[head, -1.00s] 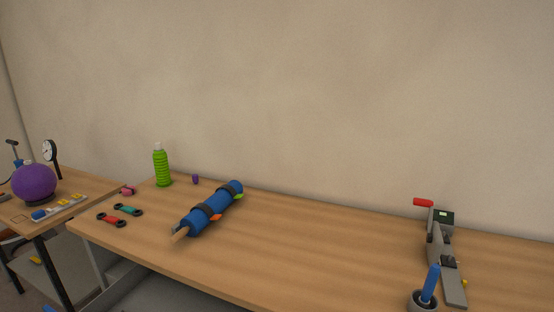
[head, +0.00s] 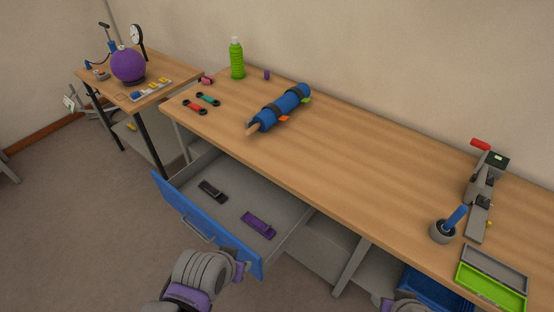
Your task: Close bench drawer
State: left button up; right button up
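The bench drawer stands open under the left part of the wooden bench (head: 350,150). Its blue front panel (head: 180,208) with a grey bar handle (head: 198,232) faces the lower left. Inside its grey tray lie a black clamp-like item (head: 212,191) and a purple one (head: 259,225). My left arm shows at the bottom, its wrist close to the right end of the drawer front; its fingertips cannot be made out. My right arm shows only partly at the bottom edge, near the blue bin; its fingers are hidden or cut off.
On the bench are a blue roll (head: 283,107), a green bottle (head: 237,60), a grey clamp device (head: 482,185), a cup with a blue handle (head: 443,232) and a green tray (head: 490,287). A side table (head: 150,95) with a purple ball (head: 128,65) stands left. Floor before the drawer is clear.

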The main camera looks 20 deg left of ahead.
aim_at(245, 189)
jog(key=u, duration=1.5)
jog(key=i+l+z, duration=0.1)
jog(key=i+z, duration=0.15)
jog(key=z, duration=0.15)
